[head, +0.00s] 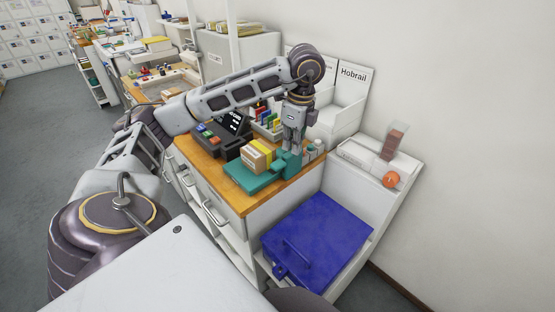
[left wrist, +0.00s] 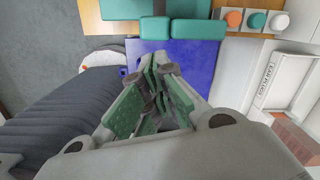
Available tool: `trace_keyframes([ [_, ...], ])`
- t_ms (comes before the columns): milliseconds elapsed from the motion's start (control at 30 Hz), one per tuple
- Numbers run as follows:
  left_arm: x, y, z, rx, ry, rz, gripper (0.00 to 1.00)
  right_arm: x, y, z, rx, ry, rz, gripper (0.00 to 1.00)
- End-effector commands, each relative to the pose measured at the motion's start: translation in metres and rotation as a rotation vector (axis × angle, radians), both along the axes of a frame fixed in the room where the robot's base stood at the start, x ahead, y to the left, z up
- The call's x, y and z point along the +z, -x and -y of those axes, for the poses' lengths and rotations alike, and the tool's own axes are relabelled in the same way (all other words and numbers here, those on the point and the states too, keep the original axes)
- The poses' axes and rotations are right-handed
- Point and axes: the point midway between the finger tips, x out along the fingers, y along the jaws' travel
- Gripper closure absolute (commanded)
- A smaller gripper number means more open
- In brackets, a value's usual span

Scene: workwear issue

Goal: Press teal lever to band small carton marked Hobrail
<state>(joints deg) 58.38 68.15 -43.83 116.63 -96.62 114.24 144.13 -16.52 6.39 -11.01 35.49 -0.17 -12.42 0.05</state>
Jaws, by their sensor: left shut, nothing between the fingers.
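The teal banding device (head: 247,181) stands on the wooden counter top in the head view, with a teal upright part, seemingly the lever (head: 291,163), at its right end. A small tan carton (head: 252,161) sits on its base; no marking on it is readable. My left gripper (head: 293,148) points down, shut and empty, right over the upright part; I cannot tell whether they touch. In the left wrist view the shut fingers (left wrist: 156,65) show below teal parts (left wrist: 197,28) of the device. My right gripper is out of view.
A white bin with a sign reading Hobrail (head: 353,75) stands behind the counter. A dark screen unit (head: 233,124) is left of the device. A blue lidded box (head: 317,240) lies in front, right of the counter. An orange ball-shaped item (head: 391,180) is on the right shelf.

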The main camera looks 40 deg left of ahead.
Motion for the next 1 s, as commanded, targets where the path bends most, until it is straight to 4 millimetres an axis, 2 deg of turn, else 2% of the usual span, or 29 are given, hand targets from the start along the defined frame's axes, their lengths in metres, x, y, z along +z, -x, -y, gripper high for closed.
trace_keyframes([
  [33,0.006,-0.001,0.001,-0.001,0.002,0.002,1.00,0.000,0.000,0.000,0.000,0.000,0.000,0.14],
  [500,0.023,-0.001,0.002,0.001,0.001,0.001,1.00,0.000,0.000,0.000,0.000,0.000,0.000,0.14],
  [1000,0.027,-0.001,0.003,0.000,0.000,0.000,1.00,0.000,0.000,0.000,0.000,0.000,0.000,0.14],
])
